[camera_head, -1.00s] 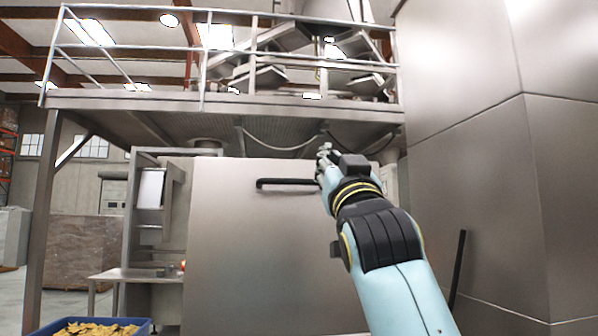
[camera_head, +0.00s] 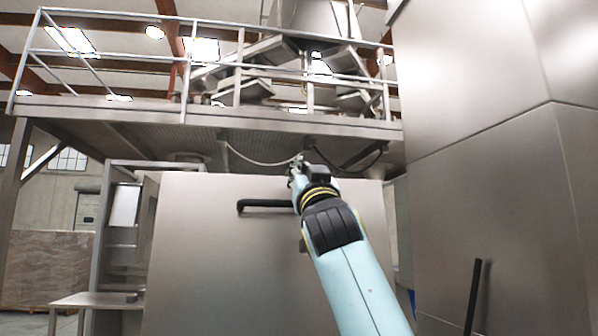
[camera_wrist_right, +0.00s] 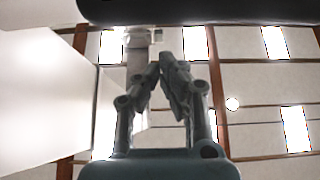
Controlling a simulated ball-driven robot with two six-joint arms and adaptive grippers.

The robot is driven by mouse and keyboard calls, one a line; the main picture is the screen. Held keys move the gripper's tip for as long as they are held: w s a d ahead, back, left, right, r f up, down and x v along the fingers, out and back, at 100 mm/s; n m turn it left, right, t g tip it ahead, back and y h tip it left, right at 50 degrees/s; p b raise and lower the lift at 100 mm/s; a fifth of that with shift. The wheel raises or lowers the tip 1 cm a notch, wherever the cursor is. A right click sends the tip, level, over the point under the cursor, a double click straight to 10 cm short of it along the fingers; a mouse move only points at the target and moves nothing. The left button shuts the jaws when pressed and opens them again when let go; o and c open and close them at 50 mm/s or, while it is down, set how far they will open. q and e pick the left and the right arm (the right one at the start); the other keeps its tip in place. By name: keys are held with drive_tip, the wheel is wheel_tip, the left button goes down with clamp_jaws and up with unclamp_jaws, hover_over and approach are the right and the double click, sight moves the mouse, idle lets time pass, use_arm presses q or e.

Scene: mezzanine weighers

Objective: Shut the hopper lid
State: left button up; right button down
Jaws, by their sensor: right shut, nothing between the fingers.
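The hopper lid, as I take it, is the large flat grey metal panel (camera_head: 225,260) standing upright in front of me in the head view. A black bar handle (camera_head: 265,204) sits near its top edge. My right gripper (camera_head: 296,163) is at the panel's top edge, just above the handle's right end. My right wrist hides part of the panel beside that end. In the right wrist view the fingers (camera_wrist_right: 160,68) are close together with nothing between them. I cannot tell whether the gripper touches the panel. My left gripper is not in view.
A railed mezzanine (camera_head: 210,112) with weighing machinery spans above the panel. A tall metal cabinet wall (camera_head: 480,170) stands close on the right, with a dark upright bar (camera_head: 474,297) before it. A small metal table (camera_head: 90,299) stands left of the panel.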

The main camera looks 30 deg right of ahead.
use_arm(q)
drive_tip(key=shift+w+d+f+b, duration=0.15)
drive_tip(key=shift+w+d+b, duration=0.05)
drive_tip(key=shift+b, duration=0.1)
use_arm(e)
drive_tip(key=w, duration=0.2)
drive_tip(key=w+d, duration=0.1)
drive_tip(key=w, duration=0.1)
drive_tip(key=shift+w+f, duration=0.1)
drive_tip(key=shift+w, duration=0.05)
